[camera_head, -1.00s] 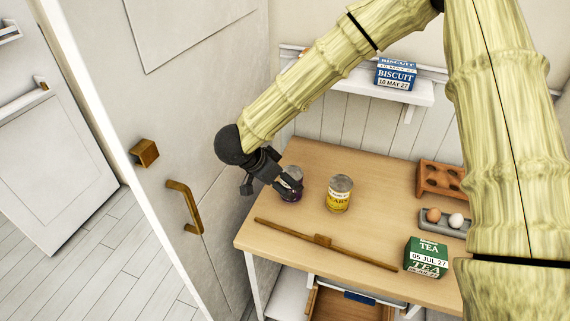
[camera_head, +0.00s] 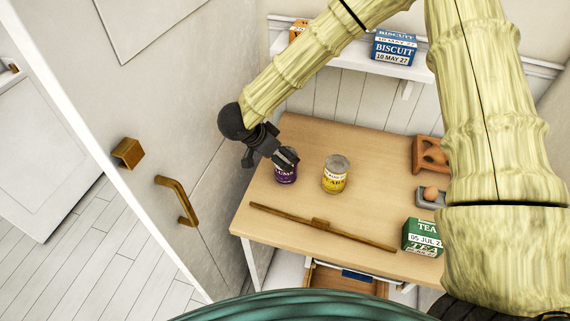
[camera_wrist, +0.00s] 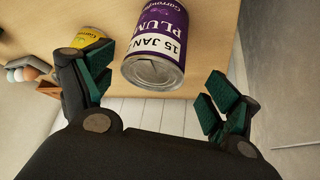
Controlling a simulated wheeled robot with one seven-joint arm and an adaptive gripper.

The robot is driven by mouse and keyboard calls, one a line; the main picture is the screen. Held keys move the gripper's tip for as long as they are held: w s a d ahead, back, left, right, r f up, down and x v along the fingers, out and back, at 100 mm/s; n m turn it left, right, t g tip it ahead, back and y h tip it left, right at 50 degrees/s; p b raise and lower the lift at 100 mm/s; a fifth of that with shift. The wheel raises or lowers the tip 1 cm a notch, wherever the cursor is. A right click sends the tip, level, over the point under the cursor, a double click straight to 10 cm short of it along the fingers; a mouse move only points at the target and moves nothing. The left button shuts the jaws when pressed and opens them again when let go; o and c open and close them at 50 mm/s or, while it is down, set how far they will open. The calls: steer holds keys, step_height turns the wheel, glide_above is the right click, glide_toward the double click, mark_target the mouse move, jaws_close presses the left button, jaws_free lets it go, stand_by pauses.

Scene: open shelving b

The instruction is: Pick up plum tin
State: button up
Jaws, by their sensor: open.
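The plum tin (camera_head: 286,172) stands on the wooden table at its left part, partly covered by my gripper in the head view. It has a purple label with a white band, and in the wrist view the tin (camera_wrist: 157,45) lies ahead of and between my fingers, its metal end facing me. My gripper (camera_head: 278,160) is open at the tin, with its dark fingers spread; the wrist view shows the two green-padded fingertips (camera_wrist: 160,92) on either side of the tin's near end. Clear gaps show, the wider one on the right. Nothing is held.
A yellow tin (camera_head: 335,174) stands just right of the plum tin. A wooden stick (camera_head: 321,224) lies along the front, with a green tea box (camera_head: 422,238) to its right. An egg tray (camera_head: 430,198) and a wooden rack (camera_head: 431,155) stand farther right. A wall shelf (camera_head: 350,60) holds biscuit boxes.

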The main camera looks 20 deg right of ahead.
steer(key=shift+s+d+f+p, duration=0.2)
steer(key=shift+d+f+p, duration=0.3)
steer(key=shift+d+f, duration=0.5)
steer(key=shift+f, duration=0.05)
steer(key=shift+w+f, duration=0.4)
steer(key=shift+s+d+r, duration=0.1)
steer(key=shift+s+r, duration=0.05)
steer(key=shift+c, duration=0.3)
steer(key=c, duration=1.4)
